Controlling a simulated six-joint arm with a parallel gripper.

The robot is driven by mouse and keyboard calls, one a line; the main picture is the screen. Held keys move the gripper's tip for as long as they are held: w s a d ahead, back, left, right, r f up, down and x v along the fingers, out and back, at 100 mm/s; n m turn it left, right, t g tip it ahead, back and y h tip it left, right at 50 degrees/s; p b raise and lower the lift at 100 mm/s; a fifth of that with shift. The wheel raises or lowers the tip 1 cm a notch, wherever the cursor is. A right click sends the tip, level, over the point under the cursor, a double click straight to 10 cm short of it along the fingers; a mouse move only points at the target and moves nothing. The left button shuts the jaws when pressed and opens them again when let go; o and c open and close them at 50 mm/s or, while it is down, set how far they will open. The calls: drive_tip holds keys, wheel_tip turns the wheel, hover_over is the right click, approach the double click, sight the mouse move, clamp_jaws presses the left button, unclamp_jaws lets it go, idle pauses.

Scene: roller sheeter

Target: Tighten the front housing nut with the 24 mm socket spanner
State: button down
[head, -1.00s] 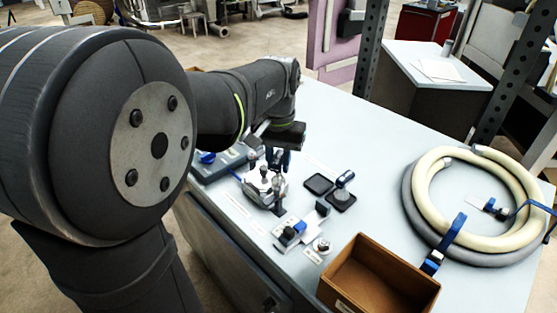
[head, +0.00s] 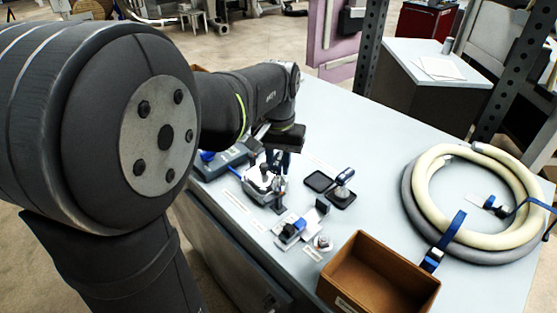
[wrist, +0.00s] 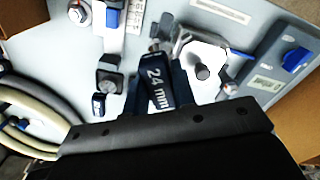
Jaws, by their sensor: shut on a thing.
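My gripper (wrist: 156,92) is shut on the dark blue handle of the 24 mm socket spanner (wrist: 157,84). The label "24 mm" faces the wrist camera. The spanner's far end meets or overlaps the edge of the pale metal housing (wrist: 205,52); I cannot tell whether its socket is on a nut. In the head view my gripper (head: 286,148) is above the housing (head: 262,180), with the spanner pointing down at its right side. The front nut is not clearly visible; the spanner and gripper cover that area.
A second blue-handled tool (head: 345,177) stands on a black pad beside an empty pad (head: 319,181). A small blue-topped fixture (head: 291,230), an open brown box (head: 350,286) and coiled hose (head: 415,215) are nearby.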

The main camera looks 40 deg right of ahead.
drive_tip(key=shift+f, duration=0.7)
idle(0.4)
drive_tip(key=shift+m, duration=1.8)
drive_tip(key=shift+m, duration=1.8)
